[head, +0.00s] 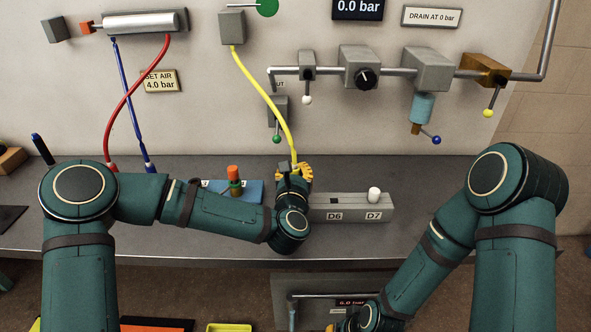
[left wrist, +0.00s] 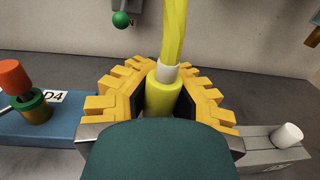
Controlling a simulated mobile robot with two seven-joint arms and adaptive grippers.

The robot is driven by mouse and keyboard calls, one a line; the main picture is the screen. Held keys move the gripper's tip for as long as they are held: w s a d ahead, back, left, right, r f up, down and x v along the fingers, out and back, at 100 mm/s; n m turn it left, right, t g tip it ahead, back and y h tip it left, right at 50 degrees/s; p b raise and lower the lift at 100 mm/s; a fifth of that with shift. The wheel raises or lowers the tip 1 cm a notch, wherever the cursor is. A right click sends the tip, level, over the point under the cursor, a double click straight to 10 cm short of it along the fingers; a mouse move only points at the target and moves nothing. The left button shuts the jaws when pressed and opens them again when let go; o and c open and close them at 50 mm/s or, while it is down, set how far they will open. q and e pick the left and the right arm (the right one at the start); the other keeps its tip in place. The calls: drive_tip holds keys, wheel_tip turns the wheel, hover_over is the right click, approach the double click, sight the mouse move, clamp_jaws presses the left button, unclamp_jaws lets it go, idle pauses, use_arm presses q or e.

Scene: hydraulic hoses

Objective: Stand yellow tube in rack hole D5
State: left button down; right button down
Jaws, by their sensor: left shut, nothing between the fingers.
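The yellow tube (head: 268,97) hangs from a grey box on the wall down to my left gripper (head: 296,172). In the left wrist view the tube (left wrist: 173,35) ends in a white collar and a thick yellow end piece. This end shows upright between the yellow fingers of my left gripper (left wrist: 162,100), which is shut with nothing gripped. The rack shows as a blue block (head: 254,190) with label D4 and a grey block (head: 352,207) with labels D6 and D7. Hole D5 is hidden by my left gripper and wrist. My right gripper (head: 332,327) is mostly cut off at the bottom edge.
An orange-topped plug (head: 233,177) stands in the blue block and a white plug (head: 374,194) at D7. Red (head: 133,93) and blue (head: 128,110) hoses hang at the left. Valves and pipes (head: 360,68) line the wall. The bench right of the rack is clear.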

use_arm(q)
drive_tip(key=shift+f, duration=3.1)
drive_tip(key=c, duration=1.1)
unclamp_jaws()
drive_tip(key=shift+o, duration=0.2)
drive_tip(key=s, duration=0.8)
drive_tip(key=s+a, duration=0.1)
drive_tip(key=s, duration=0.3)
